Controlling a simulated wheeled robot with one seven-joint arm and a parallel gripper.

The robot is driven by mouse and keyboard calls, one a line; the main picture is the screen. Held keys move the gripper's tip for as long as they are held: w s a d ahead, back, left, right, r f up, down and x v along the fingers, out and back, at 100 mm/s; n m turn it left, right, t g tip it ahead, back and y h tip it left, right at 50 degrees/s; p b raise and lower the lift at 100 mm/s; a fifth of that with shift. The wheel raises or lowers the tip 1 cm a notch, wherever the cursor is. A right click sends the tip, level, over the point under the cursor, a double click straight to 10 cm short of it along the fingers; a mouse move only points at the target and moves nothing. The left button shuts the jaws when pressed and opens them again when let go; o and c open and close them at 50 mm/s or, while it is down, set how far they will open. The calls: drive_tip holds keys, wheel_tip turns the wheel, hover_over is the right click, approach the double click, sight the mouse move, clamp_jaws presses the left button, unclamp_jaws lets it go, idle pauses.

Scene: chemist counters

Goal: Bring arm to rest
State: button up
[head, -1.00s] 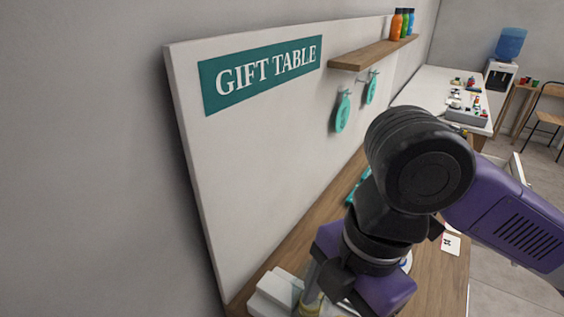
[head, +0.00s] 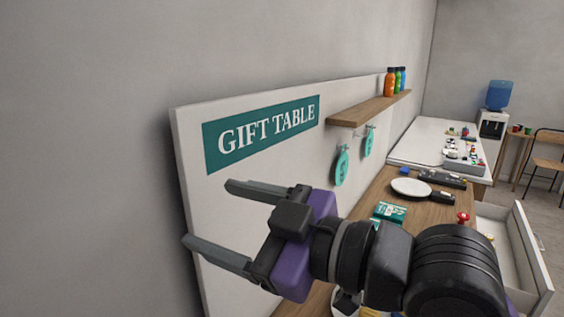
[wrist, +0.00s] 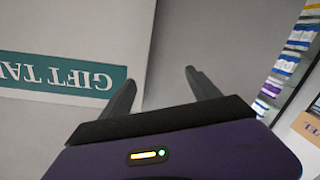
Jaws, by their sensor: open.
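My gripper (head: 207,215) is open, with its two fingers spread and nothing between them. In the head view it is raised in front of the white board with the "GIFT TABLE" sign (head: 262,132), pointing left. My arm reaches in from the lower right and hides part of the wooden table. In the wrist view my gripper (wrist: 160,85) shows both fingers apart against a plain grey wall. The sign (wrist: 55,78) appears upside down at the left there.
A wooden shelf (head: 370,108) with several bottles projects from the board, with teal tags (head: 342,167) hanging below. A white round-headed item (head: 411,187) and a teal box (head: 389,212) lie on the wooden table (head: 432,217). An open drawer (head: 538,245) juts out at the right.

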drive_tip(key=w+d+r+m+t+h, duration=0.2)
drive_tip(key=d+m+t, duration=0.8)
drive_tip(key=m+t, duration=0.1)
drive_tip(key=s+d+f+m+t+h, duration=0.4)
drive_tip(key=d+f+m+h, duration=0.5)
drive_tip(key=d+f+h, duration=0.2)
drive_tip(key=s+d+f+n+g, duration=0.1)
drive_tip(key=s+d+f+g, duration=0.1)
drive_tip(key=s+f, duration=0.6)
drive_tip(key=s+d+f+n+g+h+b, duration=0.1)
drive_tip(key=s+d+f+g, duration=0.1)
drive_tip(key=s+f, duration=0.6)
drive_tip(key=s+d+f+n+g+h+b, duration=0.1)
drive_tip(key=s+f+g, duration=0.3)
drive_tip(key=s+f, duration=0.5)
drive_tip(key=s+d, duration=0.1)
drive_tip(key=s, duration=0.4)
drive_tip(key=shift+g, duration=0.3)
